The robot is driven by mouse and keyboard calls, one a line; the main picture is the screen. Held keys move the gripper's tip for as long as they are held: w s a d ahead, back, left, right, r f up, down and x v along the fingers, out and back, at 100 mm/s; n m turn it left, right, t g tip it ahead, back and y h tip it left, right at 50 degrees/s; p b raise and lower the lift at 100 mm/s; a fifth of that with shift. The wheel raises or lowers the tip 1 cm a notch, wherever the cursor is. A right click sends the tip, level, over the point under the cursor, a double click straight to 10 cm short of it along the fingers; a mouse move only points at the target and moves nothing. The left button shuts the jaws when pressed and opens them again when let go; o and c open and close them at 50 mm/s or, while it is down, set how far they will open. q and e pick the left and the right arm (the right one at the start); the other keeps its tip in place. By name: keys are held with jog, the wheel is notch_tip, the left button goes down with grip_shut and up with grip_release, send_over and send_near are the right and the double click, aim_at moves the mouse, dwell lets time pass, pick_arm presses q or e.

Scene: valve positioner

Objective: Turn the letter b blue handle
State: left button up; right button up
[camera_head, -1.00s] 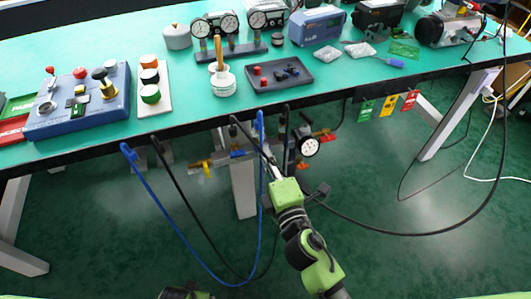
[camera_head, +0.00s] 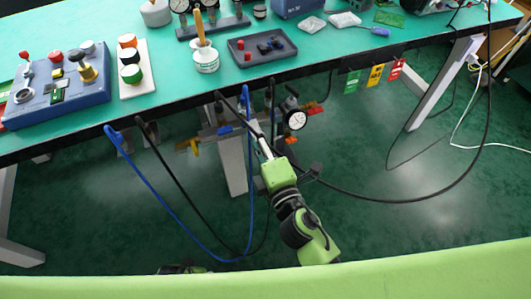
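Under the bench, a small blue handle (camera_head: 226,130) sits on piping between a yellow handle (camera_head: 194,147) and a red handle (camera_head: 315,110). No letter is readable at this size. My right arm reaches up from below, and its dark gripper (camera_head: 253,133) is close to the right of the blue handle, among hanging cables. Its fingers are too small and dark to tell whether they are open, shut or touching anything. A small dark and green part of what looks like my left arm shows at the bottom left; its gripper cannot be made out.
A round gauge (camera_head: 295,120) sits right of my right gripper. A blue hose (camera_head: 166,198) and black cables hang in loops around the arm. The bench edge (camera_head: 300,77) overhangs the piping. The green floor (camera_head: 400,215) at right is mostly clear.

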jog(key=v, duration=1)
jog(key=shift+s+r, duration=0.1)
jog(key=shift+s, duration=0.05)
